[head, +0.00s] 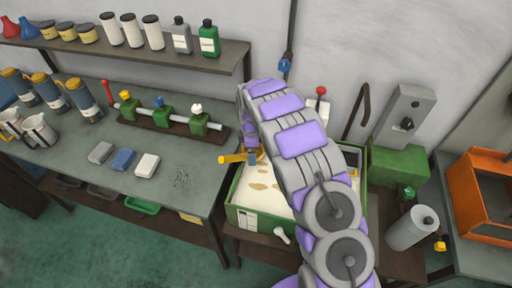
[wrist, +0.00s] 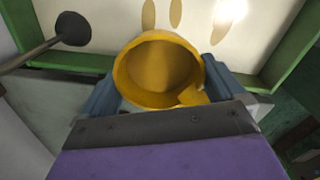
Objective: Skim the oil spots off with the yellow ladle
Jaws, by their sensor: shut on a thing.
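The yellow ladle (wrist: 158,70) is in my gripper (wrist: 150,88), its round bowl facing the wrist camera between the two blue-grey fingers. In the head view, my gripper (head: 252,156) is over the left part of the green tank, and the ladle's yellow handle (head: 232,158) sticks out to the left. The green tank (head: 238,195) holds a pale cream liquid (head: 285,202). Tan oil spots (head: 262,187) float on it, and a few show in the wrist view (wrist: 176,12). My arm hides much of the tank's right side. I cannot tell whether the ladle touches the liquid.
A workbench (head: 190,180) at left holds grey, blue and white blocks (head: 123,159) and a green valve rack (head: 160,116). A shelf (head: 225,52) with bottles runs above. A grey cylinder (head: 410,228) and an orange crate (head: 478,205) stand at right.

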